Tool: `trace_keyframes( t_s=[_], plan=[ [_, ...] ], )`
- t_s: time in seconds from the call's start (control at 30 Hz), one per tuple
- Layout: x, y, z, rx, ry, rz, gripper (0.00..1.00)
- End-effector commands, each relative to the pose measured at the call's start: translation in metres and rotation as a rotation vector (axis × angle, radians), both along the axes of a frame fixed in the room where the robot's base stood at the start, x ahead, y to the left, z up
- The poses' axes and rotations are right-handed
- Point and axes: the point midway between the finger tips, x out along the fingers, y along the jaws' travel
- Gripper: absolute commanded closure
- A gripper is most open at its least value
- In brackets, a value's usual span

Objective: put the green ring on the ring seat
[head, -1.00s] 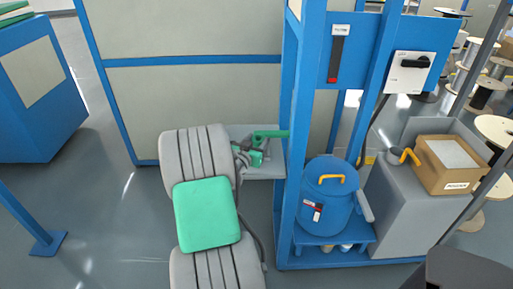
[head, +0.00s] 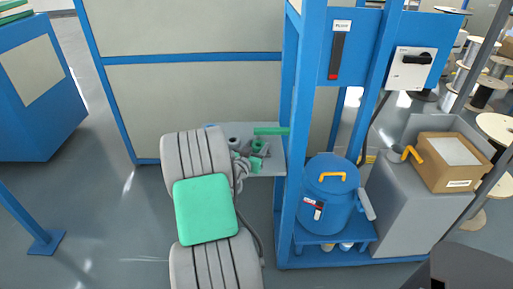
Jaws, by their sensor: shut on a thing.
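The green ring (head: 260,147) is small in the head view, over or against the grey shelf (head: 274,163) beside the blue post. My gripper (head: 257,156) is at the ring's near side, small and partly hidden by my own arm, and is shut on it. Its fingertips are too small to make out clearly. A short grey round part (head: 234,142) stands on the shelf just left of the ring; I cannot tell whether it is the ring seat. Whether the ring touches the shelf is not clear.
A green bar (head: 270,131) juts left from the blue post (head: 300,130) just behind the ring. A blue drum (head: 328,200) stands right of the post. A cardboard box (head: 452,165) rests on a grey cabinet farther right.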

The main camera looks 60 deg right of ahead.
Motion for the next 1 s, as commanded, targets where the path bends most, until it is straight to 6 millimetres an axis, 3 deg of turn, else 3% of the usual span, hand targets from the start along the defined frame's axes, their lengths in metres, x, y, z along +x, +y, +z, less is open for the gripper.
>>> trace_keyframes(
  t_s=[0.03, 0.07, 0.3, 0.57, 0.73, 0.8, 1.0],
  plan=[
    [0.000, 0.000, 0.001, 0.000, 0.000, 0.000, 0.98],
    [0.000, 0.000, 0.001, 0.000, 0.000, 0.000, 0.50],
    [0.000, 0.000, 0.001, 0.000, 0.000, 0.000, 0.30],
    [0.000, 0.000, 0.002, 0.000, 0.000, 0.000, 0.30],
    [0.000, 0.000, 0.020, 0.000, 0.001, 0.000, 0.30],
    [0.001, 0.016, 0.014, 0.001, 0.001, 0.004, 0.30],
    [-0.003, 0.073, 0.022, -0.001, 0.001, 0.007, 0.30]
  ],
)
